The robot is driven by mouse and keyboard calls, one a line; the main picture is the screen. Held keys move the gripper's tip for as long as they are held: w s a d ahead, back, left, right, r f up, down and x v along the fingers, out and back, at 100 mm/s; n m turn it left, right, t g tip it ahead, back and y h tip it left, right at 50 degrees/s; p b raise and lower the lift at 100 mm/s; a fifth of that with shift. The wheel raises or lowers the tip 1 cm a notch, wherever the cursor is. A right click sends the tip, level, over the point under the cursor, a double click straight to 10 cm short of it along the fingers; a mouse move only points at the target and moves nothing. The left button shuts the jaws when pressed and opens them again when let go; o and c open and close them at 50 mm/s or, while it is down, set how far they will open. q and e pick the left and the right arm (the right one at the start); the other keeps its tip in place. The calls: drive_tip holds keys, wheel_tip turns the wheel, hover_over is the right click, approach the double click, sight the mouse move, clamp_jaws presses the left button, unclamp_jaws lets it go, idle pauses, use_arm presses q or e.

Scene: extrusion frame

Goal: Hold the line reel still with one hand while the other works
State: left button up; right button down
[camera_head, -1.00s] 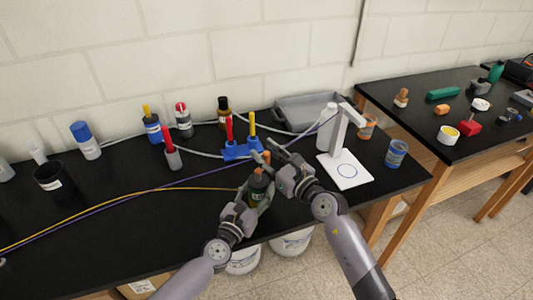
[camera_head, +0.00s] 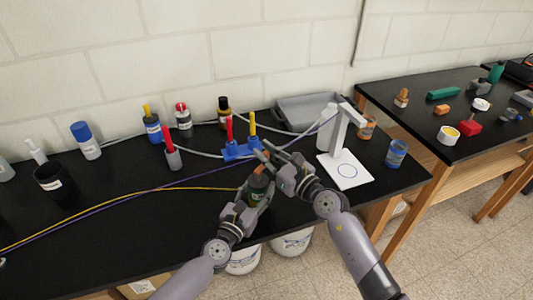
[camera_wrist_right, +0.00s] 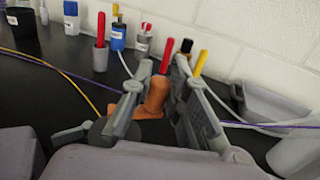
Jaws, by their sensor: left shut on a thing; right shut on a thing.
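The line reel (camera_head: 257,187) is a dark green upright body near the table's front edge, with a yellow line reaching it from the left. My left gripper (camera_head: 259,197) is shut around its body from the front and hides part of it. My right gripper (camera_head: 268,160) is just above and to the right of the reel. In the right wrist view, my right gripper (camera_wrist_right: 163,85) is shut on an orange knob-like part (camera_wrist_right: 157,97). The fingers hide how this part joins the reel.
A blue holder (camera_head: 237,152) with red and yellow-handled tools stands just behind. A white stand (camera_head: 345,170) is to the right, near a blue jar (camera_head: 396,153). Bottles line the back left.

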drive_tip(key=shift+w+a+f+n+g+y, duration=0.1)
drive_tip(key=shift+w+a+n+g+y, duration=0.1)
drive_tip(key=shift+n+g+y, duration=0.6)
drive_tip(key=shift+w+a+f+n+g+y, duration=0.1)
drive_tip(key=shift+a+n+g+y, duration=0.05)
drive_tip(key=shift+n+g+y, duration=0.65)
drive_tip(key=shift+w+a+n+g+y, duration=0.1)
drive_tip(key=shift+a+n+g+y, duration=0.1)
drive_tip(key=shift+n+g+y, duration=0.6)
drive_tip(key=shift+a+n+g+y, duration=0.25)
drive_tip(key=shift+n+g, duration=0.2)
drive_tip(key=shift+g, duration=0.75)
drive_tip(key=shift+w+a+n+g+y, duration=0.15)
drive_tip(key=shift+n+g+y, duration=0.45)
drive_tip(key=shift+g, duration=0.4)
drive_tip(key=shift+s+n, duration=0.15)
drive_tip(key=shift+n, duration=0.1)
drive_tip(key=shift+g, duration=0.3)
drive_tip(key=c, duration=1.5)
unclamp_jaws()
drive_tip(key=shift+r, duration=0.15)
drive_tip(key=v, duration=1.2)
